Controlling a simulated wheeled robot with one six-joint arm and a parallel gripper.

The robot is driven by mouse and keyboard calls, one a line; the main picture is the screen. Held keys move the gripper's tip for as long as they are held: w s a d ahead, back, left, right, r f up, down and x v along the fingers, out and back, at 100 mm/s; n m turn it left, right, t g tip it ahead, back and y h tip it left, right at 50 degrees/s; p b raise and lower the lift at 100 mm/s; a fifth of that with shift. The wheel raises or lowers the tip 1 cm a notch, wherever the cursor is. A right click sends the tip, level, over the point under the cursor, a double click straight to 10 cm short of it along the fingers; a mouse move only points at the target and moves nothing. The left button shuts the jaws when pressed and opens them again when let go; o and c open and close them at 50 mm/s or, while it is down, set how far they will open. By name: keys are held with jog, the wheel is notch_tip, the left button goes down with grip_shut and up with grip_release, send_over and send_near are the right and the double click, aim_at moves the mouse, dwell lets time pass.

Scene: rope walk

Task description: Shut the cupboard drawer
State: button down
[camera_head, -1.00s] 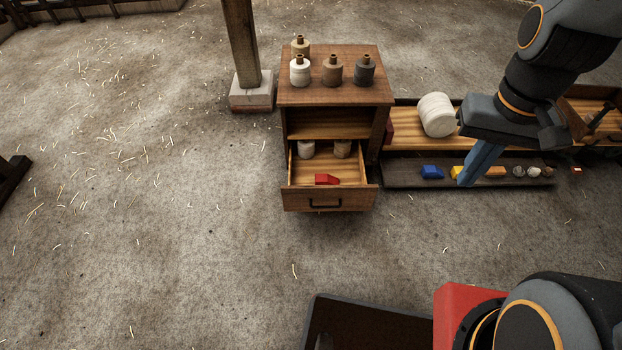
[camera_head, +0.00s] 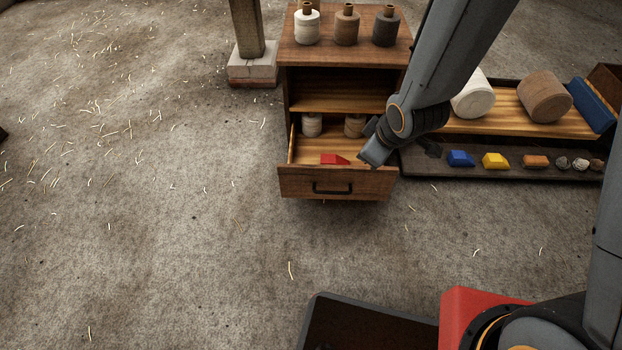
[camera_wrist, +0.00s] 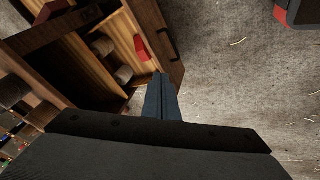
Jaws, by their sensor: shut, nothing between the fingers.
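The wooden cupboard (camera_head: 345,55) stands on the floor at the top middle of the head view. Its drawer (camera_head: 304,183) is pulled out toward me and has a dark handle (camera_head: 333,188) on its front. A red block (camera_head: 334,159) and two spools (camera_head: 312,125) lie in or behind the drawer. My gripper (camera_head: 372,155) is shut and empty, above or beside the drawer's right side. In the wrist view the blue-grey fingers (camera_wrist: 161,98) are together near the end of the drawer front (camera_wrist: 158,40). I cannot tell whether they touch it.
Several thread spools (camera_head: 346,27) stand on the cupboard top. To the right is a low shelf with a white roll (camera_head: 474,98), a brown roll (camera_head: 545,97) and a dark tray (camera_head: 440,163) of small coloured blocks. A wooden post (camera_head: 246,28) stands at the left. The floor in front is clear.

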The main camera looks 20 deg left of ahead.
jog(key=a+f+n+y+b, duration=0.3)
jog(key=a+f+n+b, duration=0.2)
jog(key=a+f+b, duration=0.55)
jog(key=b, duration=0.3)
send_near(303, 172)
jog(key=shift+x, duration=2.05)
